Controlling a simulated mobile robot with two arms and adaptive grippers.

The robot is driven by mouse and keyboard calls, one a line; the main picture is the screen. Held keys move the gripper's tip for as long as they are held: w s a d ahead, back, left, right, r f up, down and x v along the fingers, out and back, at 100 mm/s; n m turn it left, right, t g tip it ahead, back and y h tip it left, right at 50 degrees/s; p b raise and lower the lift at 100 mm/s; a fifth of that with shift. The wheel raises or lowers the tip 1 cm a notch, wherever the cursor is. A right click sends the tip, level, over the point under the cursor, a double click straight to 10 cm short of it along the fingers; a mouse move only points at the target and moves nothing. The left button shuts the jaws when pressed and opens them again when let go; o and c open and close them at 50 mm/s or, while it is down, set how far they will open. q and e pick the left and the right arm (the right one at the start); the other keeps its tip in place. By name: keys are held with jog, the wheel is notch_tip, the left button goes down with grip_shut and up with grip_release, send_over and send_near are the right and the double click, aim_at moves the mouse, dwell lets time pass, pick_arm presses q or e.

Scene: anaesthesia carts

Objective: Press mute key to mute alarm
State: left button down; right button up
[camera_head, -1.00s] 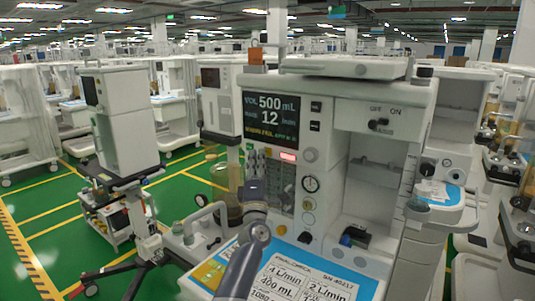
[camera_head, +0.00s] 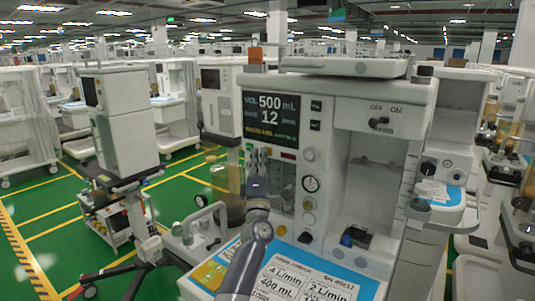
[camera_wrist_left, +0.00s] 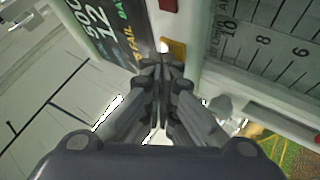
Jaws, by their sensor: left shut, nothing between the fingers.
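The anaesthesia machine's dark screen (camera_head: 270,120) shows "VOL 500 mL", "12" and a yellow text line. Below it is a small dark red lamp (camera_head: 289,155), unlit; the lamp also shows in the left wrist view (camera_wrist_left: 168,5). An amber key (camera_wrist_left: 174,49), probably the mute key, sits by the screen's lower edge. My left gripper (camera_head: 257,154) is shut and empty, reaching up to the panel just under the screen. In the left wrist view its fingertips (camera_wrist_left: 161,62) are right beside the amber key; I cannot tell whether they touch it. My right gripper is out of view.
A blue-edged worktop with printed check cards (camera_head: 290,278) lies below the panel. A gauge (camera_head: 310,184) and knobs are right of my gripper, a glass canister (camera_head: 229,196) left. A cart with a monitor (camera_head: 122,120) stands left on green floor.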

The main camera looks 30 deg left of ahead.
pick_arm(q)
jog(key=shift+w, duration=0.2)
dwell(0.5)
jog(key=shift+s, duration=0.15)
jog(key=shift+s+p, duration=0.5)
jog(key=shift+s, duration=0.25)
jog(key=s+p, duration=0.2)
jog(key=s, duration=0.1)
jog(key=s+p, duration=0.1)
jog(key=s, duration=0.1)
jog(key=shift+a, duration=0.25)
